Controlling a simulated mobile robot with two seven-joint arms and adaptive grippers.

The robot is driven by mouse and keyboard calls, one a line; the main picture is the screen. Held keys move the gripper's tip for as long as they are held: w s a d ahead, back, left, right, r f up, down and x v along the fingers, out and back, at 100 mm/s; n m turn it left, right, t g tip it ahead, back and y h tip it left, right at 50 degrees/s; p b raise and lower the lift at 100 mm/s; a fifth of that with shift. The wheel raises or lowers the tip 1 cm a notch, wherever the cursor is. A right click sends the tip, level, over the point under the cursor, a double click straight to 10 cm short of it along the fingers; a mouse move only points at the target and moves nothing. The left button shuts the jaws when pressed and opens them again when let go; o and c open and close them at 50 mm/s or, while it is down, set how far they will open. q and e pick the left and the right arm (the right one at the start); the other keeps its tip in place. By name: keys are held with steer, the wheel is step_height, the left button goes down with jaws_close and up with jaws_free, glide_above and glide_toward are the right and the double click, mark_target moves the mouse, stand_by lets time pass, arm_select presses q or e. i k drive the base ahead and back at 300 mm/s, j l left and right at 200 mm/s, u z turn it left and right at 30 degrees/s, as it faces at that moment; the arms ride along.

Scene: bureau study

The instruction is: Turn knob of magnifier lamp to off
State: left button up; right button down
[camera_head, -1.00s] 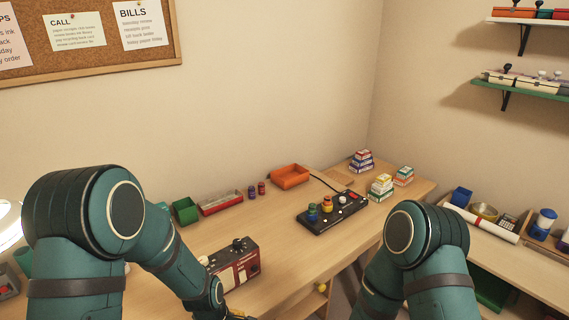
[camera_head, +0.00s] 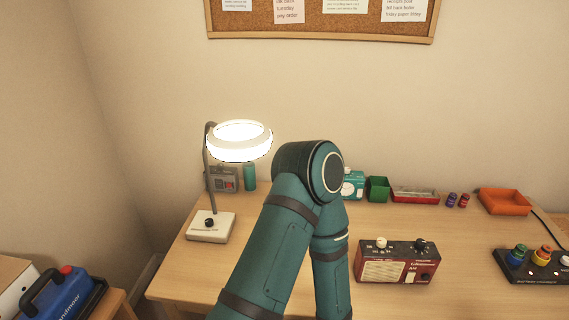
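The magnifier lamp (camera_head: 210,226) stands at the left end of the desk. It has a pale square base, a grey bent neck and a ring head (camera_head: 239,141) that glows bright white. A small black knob (camera_head: 209,223) sits on top of its base; which way it points is too small to tell. One of my arms rises in the middle of the view, to the right of the lamp and apart from it. Its gripper is below the picture's edge. My other gripper is not in view either.
A red radio-like box (camera_head: 397,262) stands right of my arm. Farther right is a black panel with coloured knobs (camera_head: 533,266). A grey box with a red switch (camera_head: 223,179) is behind the lamp. Desk in front of the lamp is clear.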

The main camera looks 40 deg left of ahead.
mark_target(209, 222)
steer(key=u, duration=1.95)
